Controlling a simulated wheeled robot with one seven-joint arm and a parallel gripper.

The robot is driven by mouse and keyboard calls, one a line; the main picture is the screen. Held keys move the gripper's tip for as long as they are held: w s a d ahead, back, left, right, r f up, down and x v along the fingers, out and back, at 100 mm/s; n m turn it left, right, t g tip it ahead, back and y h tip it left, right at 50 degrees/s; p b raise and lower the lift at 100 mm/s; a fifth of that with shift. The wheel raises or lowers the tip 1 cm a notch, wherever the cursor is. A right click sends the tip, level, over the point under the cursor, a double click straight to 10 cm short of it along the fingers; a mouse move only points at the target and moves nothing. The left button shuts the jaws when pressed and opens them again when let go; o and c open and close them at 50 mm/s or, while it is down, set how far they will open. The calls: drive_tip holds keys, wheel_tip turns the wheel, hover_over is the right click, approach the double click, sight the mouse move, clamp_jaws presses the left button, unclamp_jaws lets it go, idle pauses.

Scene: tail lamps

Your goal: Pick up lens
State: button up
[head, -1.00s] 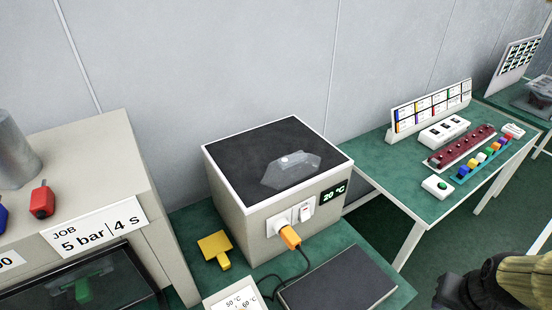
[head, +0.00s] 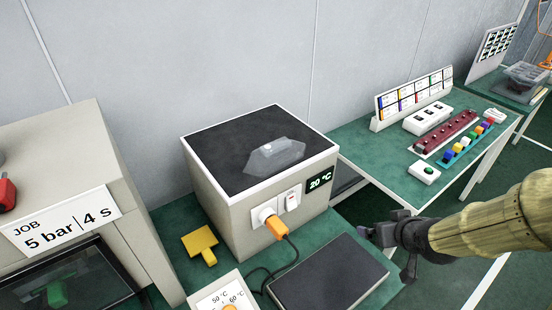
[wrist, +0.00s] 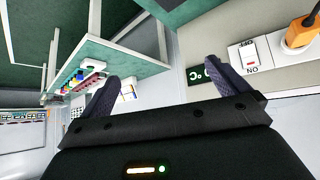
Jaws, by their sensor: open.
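The lens (head: 275,154) is a clear, faceted, see-through piece lying on the dark top plate of the heater box (head: 231,202), with a small rounded knob on it. My gripper (head: 368,234) is at the right in the head view, lower than the box top and to the right of the box, apart from the lens. In the wrist view my gripper (wrist: 160,78) shows two dark fingers spread apart with nothing between them. The lens is not in the wrist view.
The box display (head: 320,180) reads 20 °C; an orange plug (head: 276,227) with a cable sits in its front. A yellow piece (head: 201,243) and a dark flat plate (head: 329,275) lie on the green table. Another bench (head: 400,165) with coloured parts stands right.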

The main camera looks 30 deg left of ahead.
drive_tip(key=a+r+n+y+b, duration=0.2)
drive_tip(key=a+r+n+y, duration=0.1)
drive_tip(key=a+y, duration=0.3)
drive_tip(key=a+r+n+y+b, duration=0.2)
drive_tip(key=a+r+y, duration=0.3)
drive_tip(key=a, duration=0.5)
drive_tip(key=shift+a+r+n+t+y, duration=0.15)
drive_tip(key=shift+a+n+t+y, duration=0.25)
drive_tip(key=shift+y, duration=0.1)
drive_tip(key=shift+s, duration=0.1)
drive_tip(key=p, duration=0.2)
approach(279, 147)
drive_tip(key=x, duration=0.4)
drive_tip(key=shift+w+a+r, duration=0.2)
drive_tip(key=shift+w+r, duration=0.05)
drive_tip(key=shift+r, duration=0.15)
drive_tip(key=shift+f+p+x, duration=0.25)
drive_tip(key=shift+p+x, duration=0.3)
drive_tip(key=shift+x, duration=0.75)
drive_tip(key=shift+f+p+x, duration=0.2)
drive_tip(key=shift+p+x, duration=0.3)
drive_tip(key=shift+x, duration=0.8)
